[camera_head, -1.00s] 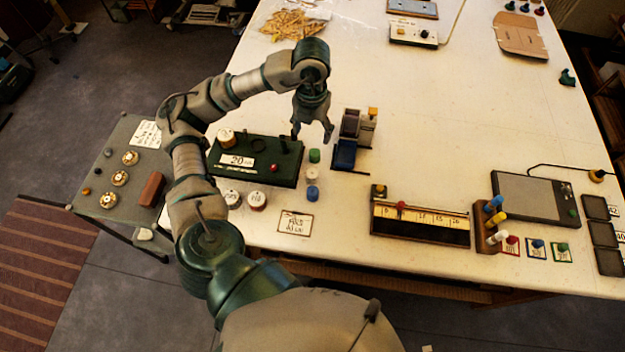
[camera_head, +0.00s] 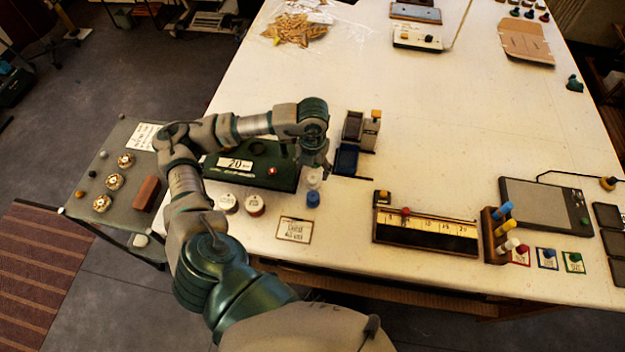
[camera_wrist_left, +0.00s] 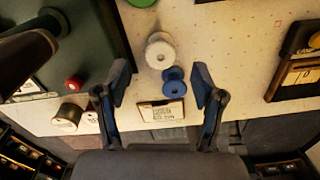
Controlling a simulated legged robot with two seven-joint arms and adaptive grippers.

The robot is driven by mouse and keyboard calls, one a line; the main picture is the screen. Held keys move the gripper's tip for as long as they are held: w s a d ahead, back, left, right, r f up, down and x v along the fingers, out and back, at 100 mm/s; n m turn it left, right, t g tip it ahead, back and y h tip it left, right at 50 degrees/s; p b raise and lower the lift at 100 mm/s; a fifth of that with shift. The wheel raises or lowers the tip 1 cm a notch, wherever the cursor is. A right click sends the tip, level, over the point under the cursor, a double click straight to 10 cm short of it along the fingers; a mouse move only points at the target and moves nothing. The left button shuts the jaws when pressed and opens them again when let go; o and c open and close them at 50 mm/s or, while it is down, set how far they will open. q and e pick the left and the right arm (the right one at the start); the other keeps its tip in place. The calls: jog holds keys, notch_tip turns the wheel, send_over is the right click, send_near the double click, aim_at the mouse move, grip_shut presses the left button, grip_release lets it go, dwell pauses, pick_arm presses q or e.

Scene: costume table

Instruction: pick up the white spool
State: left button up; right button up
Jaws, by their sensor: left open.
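The white spool (camera_head: 313,182) stands on the white table just right of the dark green box, between the blue spool (camera_head: 313,199) and my left gripper. My left gripper (camera_head: 314,163) is open and empty, pointing down over the row of spools. In the left wrist view the white spool (camera_wrist_left: 160,51) lies a little beyond the open fingertips, between their lines. The blue spool (camera_wrist_left: 175,80) shows between the two fingers there. A green spool (camera_wrist_left: 143,2) is cut off at the top edge; in the head view the gripper hides it. My right gripper is not in view.
The dark green box (camera_head: 275,177) with a "20" label stands left of the spools. A blue tray (camera_head: 346,160) sits close on the right. A small card (camera_head: 295,230) lies in front, and a ruled wooden holder (camera_head: 427,232) stands farther right. The table's middle is clear.

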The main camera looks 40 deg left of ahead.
aim_at(313, 177)
pick_arm(q)
notch_tip(313, 177, down, 5)
jog(key=shift+w, duration=0.1)
jog(key=shift+c, duration=1.4)
jog(key=c, duration=0.7)
jog(key=shift+o, duration=0.2)
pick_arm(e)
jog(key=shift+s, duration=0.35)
